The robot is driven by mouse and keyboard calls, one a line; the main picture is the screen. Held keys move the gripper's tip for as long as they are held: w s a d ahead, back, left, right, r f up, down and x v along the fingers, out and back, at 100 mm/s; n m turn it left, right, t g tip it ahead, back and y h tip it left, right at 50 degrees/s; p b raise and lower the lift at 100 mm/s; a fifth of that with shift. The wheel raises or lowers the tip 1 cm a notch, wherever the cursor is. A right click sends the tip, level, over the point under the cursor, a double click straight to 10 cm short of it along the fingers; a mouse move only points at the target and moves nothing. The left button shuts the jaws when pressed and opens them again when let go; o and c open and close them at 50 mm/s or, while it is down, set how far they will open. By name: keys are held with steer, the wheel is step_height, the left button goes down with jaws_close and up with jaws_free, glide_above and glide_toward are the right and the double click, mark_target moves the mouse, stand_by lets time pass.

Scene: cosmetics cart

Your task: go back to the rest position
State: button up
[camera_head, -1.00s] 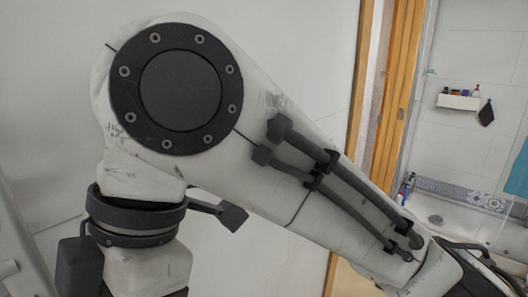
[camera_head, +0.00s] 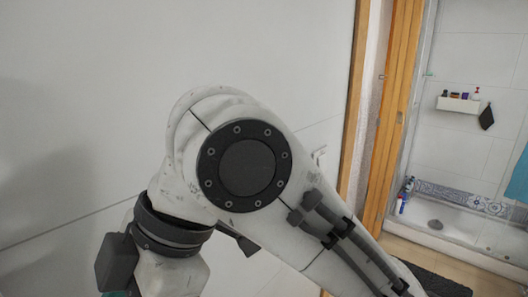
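My arm crosses the lower middle of the head view, with its round dark joint cover facing the camera. The forearm slopes down to the right and leaves the picture at the bottom edge. My gripper is outside the picture, so its fingers and anything in them cannot be seen. No cosmetics cart shows in this view.
A white wall (camera_head: 120,60) stands behind my arm. To the right is a wooden door frame (camera_head: 392,120). Beyond it are a shower tray (camera_head: 455,226), a small wall shelf (camera_head: 458,104) with several bottles, and a dark mat (camera_head: 440,284) on the floor.

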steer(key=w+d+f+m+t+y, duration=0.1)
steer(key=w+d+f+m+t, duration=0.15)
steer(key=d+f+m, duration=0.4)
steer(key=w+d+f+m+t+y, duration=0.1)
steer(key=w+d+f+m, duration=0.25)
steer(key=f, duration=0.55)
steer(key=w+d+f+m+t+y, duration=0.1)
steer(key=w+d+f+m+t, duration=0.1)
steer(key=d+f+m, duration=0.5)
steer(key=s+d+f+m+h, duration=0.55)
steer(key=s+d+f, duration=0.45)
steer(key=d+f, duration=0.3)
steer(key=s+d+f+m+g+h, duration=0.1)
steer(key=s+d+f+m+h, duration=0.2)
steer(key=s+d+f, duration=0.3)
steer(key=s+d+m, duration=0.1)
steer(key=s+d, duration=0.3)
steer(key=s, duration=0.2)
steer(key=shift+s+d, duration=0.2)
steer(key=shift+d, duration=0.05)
